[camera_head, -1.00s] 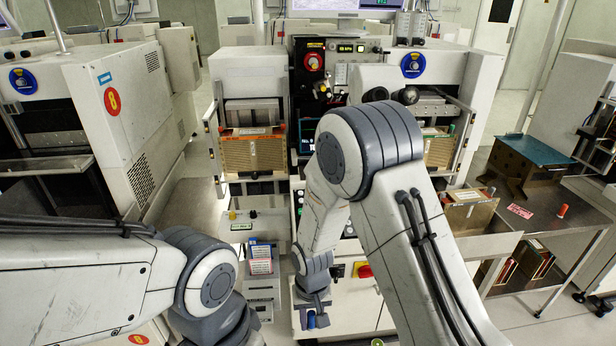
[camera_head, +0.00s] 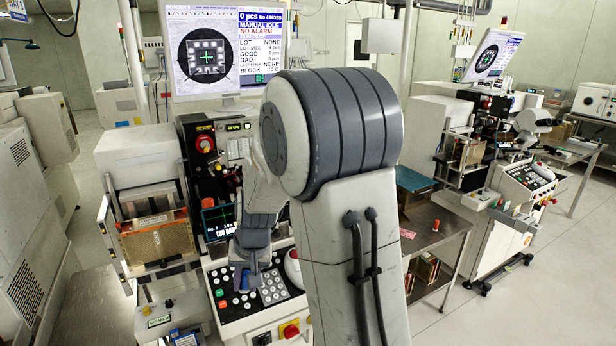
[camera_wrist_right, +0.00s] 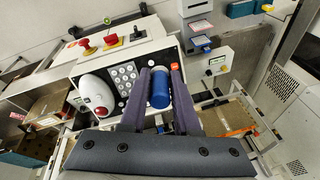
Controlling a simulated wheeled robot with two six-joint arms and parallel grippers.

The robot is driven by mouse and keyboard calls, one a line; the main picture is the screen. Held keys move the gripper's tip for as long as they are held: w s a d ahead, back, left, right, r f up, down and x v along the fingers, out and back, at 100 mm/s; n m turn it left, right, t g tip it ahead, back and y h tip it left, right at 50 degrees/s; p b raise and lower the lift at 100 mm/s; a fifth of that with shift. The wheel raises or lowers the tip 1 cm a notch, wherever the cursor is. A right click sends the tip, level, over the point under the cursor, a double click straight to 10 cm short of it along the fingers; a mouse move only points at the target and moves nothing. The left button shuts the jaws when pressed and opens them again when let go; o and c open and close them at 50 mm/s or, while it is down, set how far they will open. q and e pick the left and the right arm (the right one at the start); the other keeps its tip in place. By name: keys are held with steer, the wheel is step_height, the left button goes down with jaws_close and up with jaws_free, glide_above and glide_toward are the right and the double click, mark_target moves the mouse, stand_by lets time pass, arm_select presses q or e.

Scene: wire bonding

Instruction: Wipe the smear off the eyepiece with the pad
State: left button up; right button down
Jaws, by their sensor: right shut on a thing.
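My right gripper (camera_wrist_right: 162,92) is shut on a blue cylinder, which I take to be the pad (camera_wrist_right: 159,88); it sits between the two dark fingers in the right wrist view. My left gripper is not in view.
The keypad panel (camera_head: 262,305) has a white trackball unit (camera_wrist_right: 97,93) and a red knob (camera_head: 290,330). A monitor (camera_head: 222,50) stands above the machine. A magazine (camera_head: 158,242) is at the left. A steel table (camera_head: 436,222) and open floor are at the right.

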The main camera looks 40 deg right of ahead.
steer(key=s+d+r+m+t+h+p, duration=0.1)
steer(key=s+d+r+p, duration=0.2)
steer(key=r, duration=0.5)
steer(key=s+d+r+m+t+p, duration=0.1)
steer(key=s+d+r+m+p, duration=0.15)
steer(key=d+r, duration=0.4)
steer(key=s+d+r+m+t+h+p, duration=0.1)
steer(key=s+d+r+p, duration=0.15)
steer(key=r, duration=0.75)
arm_select(q)
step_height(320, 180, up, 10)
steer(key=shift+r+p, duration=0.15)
steer(key=shift+p, duration=0.15)
arm_select(e)
steer(key=w+d+f, duration=0.1)
steer(key=w+f, duration=0.2)
steer(key=w, duration=0.3)
steer(key=shift+w+d, duration=0.2)
steer(key=shift+d, duration=0.1)
steer(key=shift+w+d+f, duration=0.15)
steer(key=shift+w+f, duration=0.05)
steer(key=shift+w, duration=0.35)
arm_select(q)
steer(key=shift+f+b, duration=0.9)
arm_select(e)
steer(key=d, duration=0.2)
steer(key=s+d, duration=0.1)
steer(key=d, duration=0.1)
